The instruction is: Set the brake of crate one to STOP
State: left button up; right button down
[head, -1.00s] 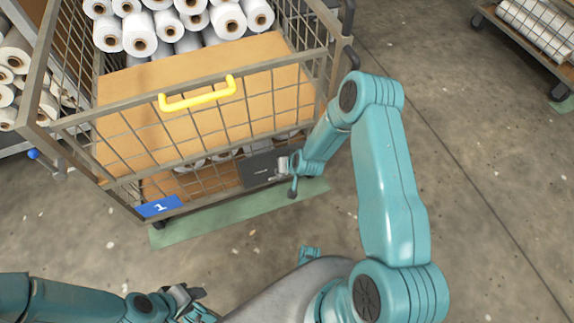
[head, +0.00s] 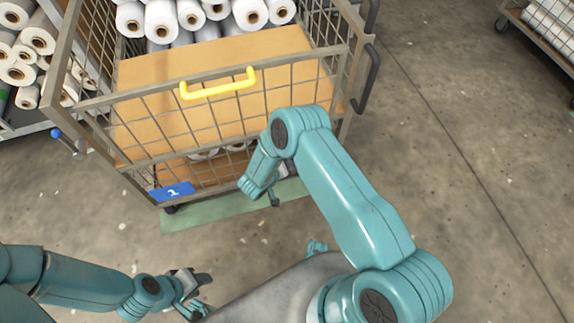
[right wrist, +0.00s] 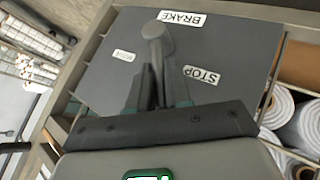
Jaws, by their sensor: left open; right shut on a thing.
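Crate one (head: 236,150) is a wire-mesh cage crate with a blue number plate (head: 172,191) low on its front. In the right wrist view its dark brake plate (right wrist: 100,75) carries the labels BRAKE (right wrist: 182,19), STOP (right wrist: 201,75) and a small one at left, hard to read. The grey brake lever (right wrist: 157,35) has a round knob end and stands between the two lower labels. My right gripper (right wrist: 157,88) is shut on the lever. In the head view my right arm hides the brake plate. My left gripper (head: 198,290) is open and empty, apart from the crate.
The crate holds white rolls (head: 195,15) and a brown board (head: 215,70), with a yellow handle (head: 218,83) at its front. A green floor strip (head: 215,218) lies beneath. Another cart (head: 545,35) stands at upper right. The concrete floor at right is clear.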

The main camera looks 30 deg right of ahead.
jog(key=shift+w+a+h+b, duration=0.3)
jog(key=shift+w+h+b, duration=0.1)
jog(key=shift+h+b, duration=0.15)
jog(key=c, duration=1.1)
grip_release()
jog(key=shift+c, duration=0.2)
jog(key=shift+f, duration=0.1)
jog(key=shift+s, duration=0.1)
jog(key=shift+a, duration=0.1)
jog(key=p+v, duration=0.5)
jog(key=v, duration=1.1)
jog(key=shift+p, duration=0.3)
